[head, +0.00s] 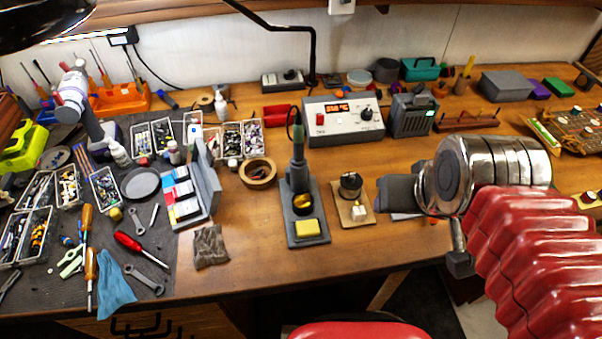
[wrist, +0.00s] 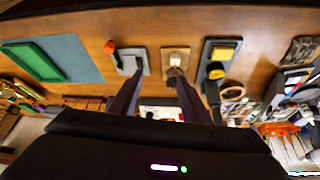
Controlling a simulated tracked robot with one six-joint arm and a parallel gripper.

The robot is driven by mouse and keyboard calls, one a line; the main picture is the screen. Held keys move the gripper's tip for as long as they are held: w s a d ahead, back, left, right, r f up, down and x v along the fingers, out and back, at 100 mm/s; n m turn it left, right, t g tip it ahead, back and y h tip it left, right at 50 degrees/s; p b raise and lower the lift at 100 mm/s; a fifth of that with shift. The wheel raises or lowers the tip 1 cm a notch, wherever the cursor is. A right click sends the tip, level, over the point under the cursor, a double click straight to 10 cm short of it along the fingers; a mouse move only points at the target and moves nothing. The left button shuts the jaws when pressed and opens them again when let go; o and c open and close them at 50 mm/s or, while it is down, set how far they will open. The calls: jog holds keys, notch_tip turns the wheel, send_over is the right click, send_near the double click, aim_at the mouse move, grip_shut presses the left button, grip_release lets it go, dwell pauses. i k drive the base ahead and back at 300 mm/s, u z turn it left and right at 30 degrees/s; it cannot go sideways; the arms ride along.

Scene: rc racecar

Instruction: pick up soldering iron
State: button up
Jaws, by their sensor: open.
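A small wooden base with a round dark holder (head: 351,190) stands between the iron and my gripper. Behind are a soldering station (head: 343,120), a wooden ring dish (head: 258,173) and parts boxes. A screen-like card rack (head: 187,195) stands left. Bare wood lies in front.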

aim_at(298, 159)
jog(key=z, duration=0.05)
jog(key=k, duration=0.5)
jog(key=u, duration=1.7)
jog(key=i, duration=0.3)
jog(key=z, duration=0.1)
